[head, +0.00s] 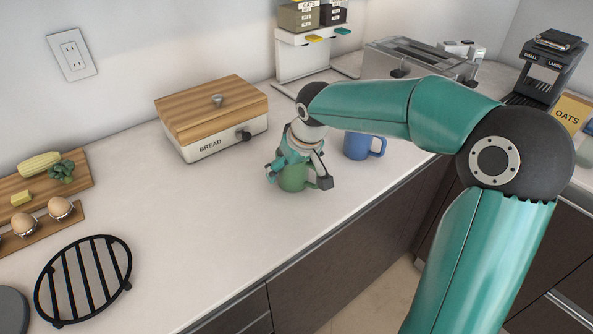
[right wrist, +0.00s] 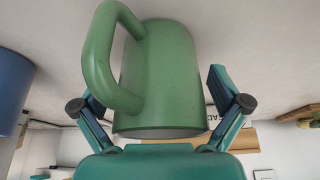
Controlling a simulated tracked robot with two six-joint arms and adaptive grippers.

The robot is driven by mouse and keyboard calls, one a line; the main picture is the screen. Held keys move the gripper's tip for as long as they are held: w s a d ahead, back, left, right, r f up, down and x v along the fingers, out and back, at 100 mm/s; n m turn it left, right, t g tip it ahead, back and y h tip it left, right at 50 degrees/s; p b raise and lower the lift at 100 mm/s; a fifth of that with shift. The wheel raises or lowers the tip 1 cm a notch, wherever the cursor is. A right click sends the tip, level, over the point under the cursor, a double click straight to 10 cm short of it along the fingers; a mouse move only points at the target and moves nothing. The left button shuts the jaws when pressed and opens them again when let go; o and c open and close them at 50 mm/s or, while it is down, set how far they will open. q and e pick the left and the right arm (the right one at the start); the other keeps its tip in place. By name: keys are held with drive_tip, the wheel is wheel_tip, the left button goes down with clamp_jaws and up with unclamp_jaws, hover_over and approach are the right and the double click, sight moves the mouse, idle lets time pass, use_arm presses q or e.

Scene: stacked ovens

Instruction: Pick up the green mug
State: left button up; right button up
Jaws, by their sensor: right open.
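The green mug (head: 293,183) stands upright on the counter (head: 190,225), in front of the bread box. My right gripper (head: 298,180) comes down over it from above, with one finger on each side. The gripper hides the mug's upper part in the head view. In the right wrist view, the mug (right wrist: 165,80) fills the middle, between the open fingers of my right gripper (right wrist: 155,92). Its handle is towards the left there, and a gap shows between the mug and the right finger. My left gripper is in neither view.
A blue mug (head: 360,147) stands close to the right of the green mug. The bread box (head: 212,120) is behind it. A black rack (head: 83,280) and a board with eggs (head: 40,220) lie at left. The counter's middle is clear.

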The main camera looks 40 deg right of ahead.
drive_tip(key=shift+s, duration=0.1)
drive_tip(key=c, duration=1.3)
drive_tip(key=shift+c, duration=0.3)
